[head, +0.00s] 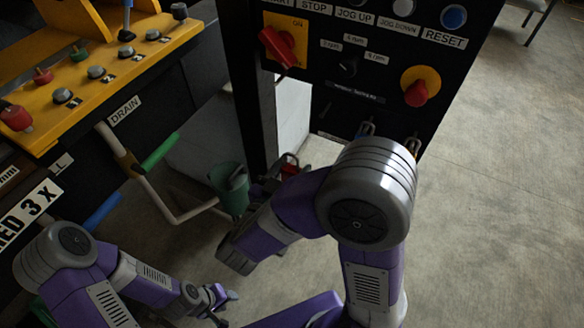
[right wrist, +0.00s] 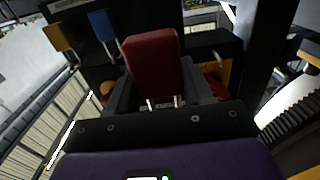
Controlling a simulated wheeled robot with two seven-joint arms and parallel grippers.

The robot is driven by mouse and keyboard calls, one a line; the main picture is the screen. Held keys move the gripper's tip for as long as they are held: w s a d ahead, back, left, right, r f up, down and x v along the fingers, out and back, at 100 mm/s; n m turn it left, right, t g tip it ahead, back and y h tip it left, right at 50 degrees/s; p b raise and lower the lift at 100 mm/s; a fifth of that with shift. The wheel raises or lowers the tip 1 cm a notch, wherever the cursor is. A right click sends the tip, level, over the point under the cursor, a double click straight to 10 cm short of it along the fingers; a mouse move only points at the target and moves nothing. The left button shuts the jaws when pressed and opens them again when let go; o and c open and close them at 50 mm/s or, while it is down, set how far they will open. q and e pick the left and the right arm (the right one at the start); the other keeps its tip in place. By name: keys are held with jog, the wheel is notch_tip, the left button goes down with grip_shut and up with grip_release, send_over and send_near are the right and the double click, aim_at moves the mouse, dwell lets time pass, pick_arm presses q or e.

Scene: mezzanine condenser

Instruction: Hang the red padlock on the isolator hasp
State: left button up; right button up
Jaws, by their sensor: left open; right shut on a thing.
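The red padlock (right wrist: 152,62) is between the fingers of my right gripper (right wrist: 160,95) in the right wrist view, its metal shackle legs toward the gripper's base. In the head view a small red part of it (head: 291,167) shows beside my right gripper (head: 280,180), low in front of the panel and partly hidden by my arm. The isolator's red handle (head: 277,46) sits on a yellow plate on the black panel, above and apart from the gripper. I cannot make out the hasp clearly. My left gripper (head: 225,304) is open and empty at the lower left.
A blue padlock (right wrist: 103,24) and a yellow padlock (right wrist: 60,37) hang in the right wrist view. A red stop button (head: 415,92) is on the panel's right. A green bucket (head: 230,190) stands near pipes. A yellow console (head: 95,75) fills the upper left.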

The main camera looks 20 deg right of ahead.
jog(key=shift+r+p, duration=0.8)
jog(key=v, duration=0.7)
jog(key=shift+s+a+r, duration=0.15)
jog(key=shift+s+r, duration=0.05)
jog(key=shift+w, duration=0.1)
dwell(1.0)
